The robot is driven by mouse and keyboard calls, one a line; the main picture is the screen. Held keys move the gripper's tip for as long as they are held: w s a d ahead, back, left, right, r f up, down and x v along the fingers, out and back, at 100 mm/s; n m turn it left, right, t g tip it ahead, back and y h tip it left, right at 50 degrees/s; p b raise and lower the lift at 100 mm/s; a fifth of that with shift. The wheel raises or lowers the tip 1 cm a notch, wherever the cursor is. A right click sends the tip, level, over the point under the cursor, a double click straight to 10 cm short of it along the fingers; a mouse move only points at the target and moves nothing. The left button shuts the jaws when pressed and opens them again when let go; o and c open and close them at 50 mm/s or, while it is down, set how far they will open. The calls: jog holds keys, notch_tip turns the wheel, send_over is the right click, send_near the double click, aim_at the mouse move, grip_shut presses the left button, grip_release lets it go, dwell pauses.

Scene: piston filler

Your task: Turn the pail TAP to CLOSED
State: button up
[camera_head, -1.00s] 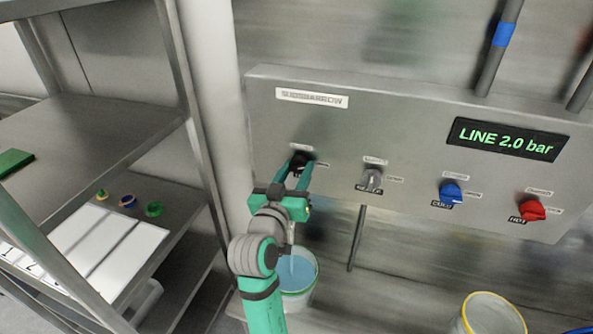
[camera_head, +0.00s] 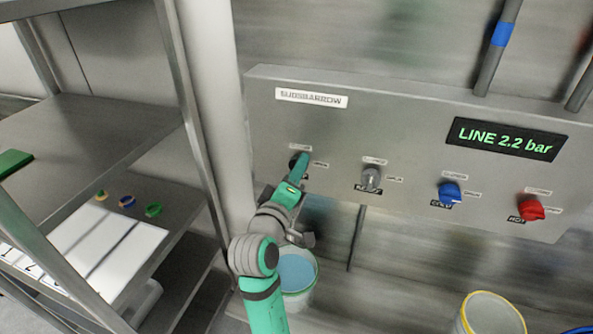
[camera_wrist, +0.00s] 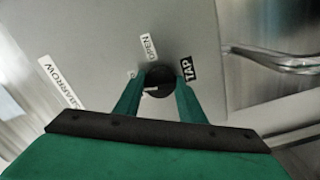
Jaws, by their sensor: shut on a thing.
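The black pail tap knob (camera_head: 295,158) sits at the left of the steel panel (camera_head: 400,150). My gripper (camera_head: 300,170) reaches up to it, with its green fingers seen nearly edge-on and hiding part of it. In the wrist view, the knob (camera_wrist: 158,80) is between the two fingertips of my gripper (camera_wrist: 158,92), which are shut on it. The TAP label (camera_wrist: 187,69) and the OPEN label (camera_wrist: 149,47) lie beside the knob. I cannot tell which label its pointer faces.
A grey knob (camera_head: 370,178), a blue knob (camera_head: 449,193) and a red knob (camera_head: 531,208) line the panel to the right. The display (camera_head: 506,139) reads LINE 2.2 bar. A pail with blue liquid (camera_head: 297,273) stands below; a steel shelf (camera_head: 90,130) stands left.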

jog(key=shift+a+r+n, duration=0.1)
jog(key=shift+n, duration=1)
jog(key=o, duration=1)
jog(key=shift+o, duration=0.2)
jog(key=v, duration=1.1)
